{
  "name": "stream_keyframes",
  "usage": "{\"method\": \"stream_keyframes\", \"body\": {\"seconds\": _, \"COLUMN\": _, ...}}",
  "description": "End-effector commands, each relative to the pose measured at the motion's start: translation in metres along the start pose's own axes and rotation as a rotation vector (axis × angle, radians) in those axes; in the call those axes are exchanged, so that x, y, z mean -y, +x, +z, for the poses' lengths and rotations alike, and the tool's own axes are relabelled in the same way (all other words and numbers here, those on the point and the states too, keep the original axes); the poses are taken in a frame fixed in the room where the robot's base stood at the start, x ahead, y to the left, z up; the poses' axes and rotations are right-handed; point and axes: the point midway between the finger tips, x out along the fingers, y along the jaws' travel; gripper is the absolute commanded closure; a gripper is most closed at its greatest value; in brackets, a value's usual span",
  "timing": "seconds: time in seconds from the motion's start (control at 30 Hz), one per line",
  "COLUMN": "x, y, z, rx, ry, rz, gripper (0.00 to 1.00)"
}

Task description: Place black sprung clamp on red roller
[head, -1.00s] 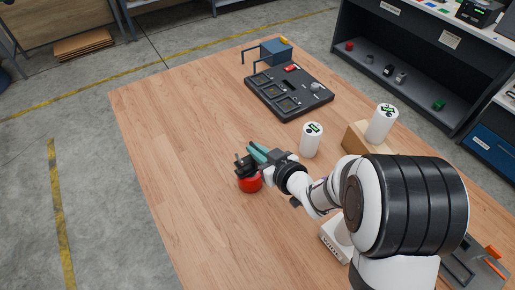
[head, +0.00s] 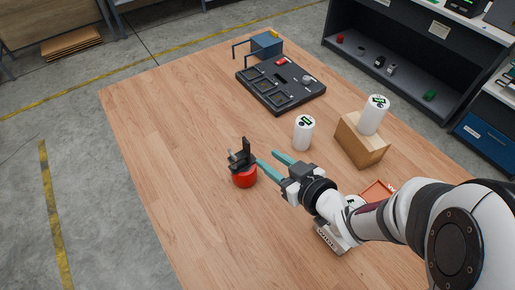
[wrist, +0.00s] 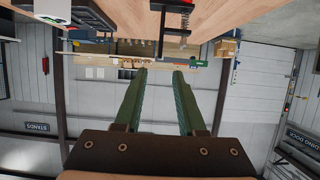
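The black sprung clamp (head: 242,156) sits upright on top of the red roller (head: 244,180), which stands on the wooden table. My gripper (head: 266,158) is just right of the clamp, with its two teal fingers apart and nothing between them. In the wrist view, the gripper's fingers (wrist: 161,74) are also spread and empty. Part of the clamp (wrist: 163,32), with a spring beside it, shows at the top of that view, beyond the fingertips. The exact contact between clamp and roller is too small to make out.
A white cylinder (head: 303,134) stands behind my gripper. Another white cylinder (head: 373,115) stands on a wooden block (head: 358,146) to the right. A black tray (head: 270,97) and a blue box (head: 267,44) are at the back. The table left of the roller is clear.

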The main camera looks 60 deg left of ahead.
Motion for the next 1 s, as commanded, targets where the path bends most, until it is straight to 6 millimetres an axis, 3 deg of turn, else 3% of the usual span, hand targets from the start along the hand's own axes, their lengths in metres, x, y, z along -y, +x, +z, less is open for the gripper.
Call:
{"method": "stream_keyframes", "body": {"seconds": 0.1, "x": -0.001, "y": -0.016, "z": 0.000, "rx": 0.000, "ry": -0.001, "rz": 0.002, "gripper": 0.61}}
{"method": "stream_keyframes", "body": {"seconds": 0.27, "x": -0.001, "y": -0.022, "z": 0.000, "rx": 0.002, "ry": 0.000, "rz": 0.004, "gripper": 0.61}}
{"method": "stream_keyframes", "body": {"seconds": 0.37, "x": -0.035, "y": -0.038, "z": 0.004, "rx": 0.056, "ry": 0.035, "rz": 0.136, "gripper": 0.61}}
{"method": "stream_keyframes", "body": {"seconds": 0.47, "x": -0.112, "y": -0.110, "z": 0.027, "rx": 0.221, "ry": 0.185, "rz": 0.500, "gripper": 0.61}}
{"method": "stream_keyframes", "body": {"seconds": 0.5, "x": -0.136, "y": -0.159, "z": 0.043, "rx": 0.307, "ry": 0.297, "rz": 0.675, "gripper": 0.61}}
{"method": "stream_keyframes", "body": {"seconds": 0.57, "x": -0.144, "y": -0.234, "z": 0.071, "rx": 0.434, "ry": 0.514, "rz": 0.902, "gripper": 0.61}}
{"method": "stream_keyframes", "body": {"seconds": 0.6, "x": -0.132, "y": -0.279, "z": 0.088, "rx": 0.507, "ry": 0.679, "rz": 1.018, "gripper": 0.61}}
{"method": "stream_keyframes", "body": {"seconds": 0.67, "x": -0.094, "y": -0.329, "z": 0.109, "rx": 0.591, "ry": 0.949, "rz": 1.132, "gripper": 0.61}}
{"method": "stream_keyframes", "body": {"seconds": 0.7, "x": -0.063, "y": -0.349, "z": 0.117, "rx": 0.627, "ry": 1.127, "rz": 1.168, "gripper": 0.61}}
{"method": "stream_keyframes", "body": {"seconds": 0.77, "x": -0.017, "y": -0.362, "z": 0.120, "rx": 0.654, "ry": 1.372, "rz": 1.171, "gripper": 0.61}}
{"method": "stream_keyframes", "body": {"seconds": 0.83, "x": 0.027, "y": -0.361, "z": 0.114, "rx": 0.657, "ry": 1.597, "rz": 1.130, "gripper": 0.61}}
{"method": "stream_keyframes", "body": {"seconds": 0.9, "x": 0.055, "y": -0.355, "z": 0.106, "rx": 0.647, "ry": 1.747, "rz": 1.077, "gripper": 0.61}}
{"method": "stream_keyframes", "body": {"seconds": 1.0, "x": 0.073, "y": -0.349, "z": 0.098, "rx": 0.638, "ry": 1.845, "rz": 1.028, "gripper": 0.61}}
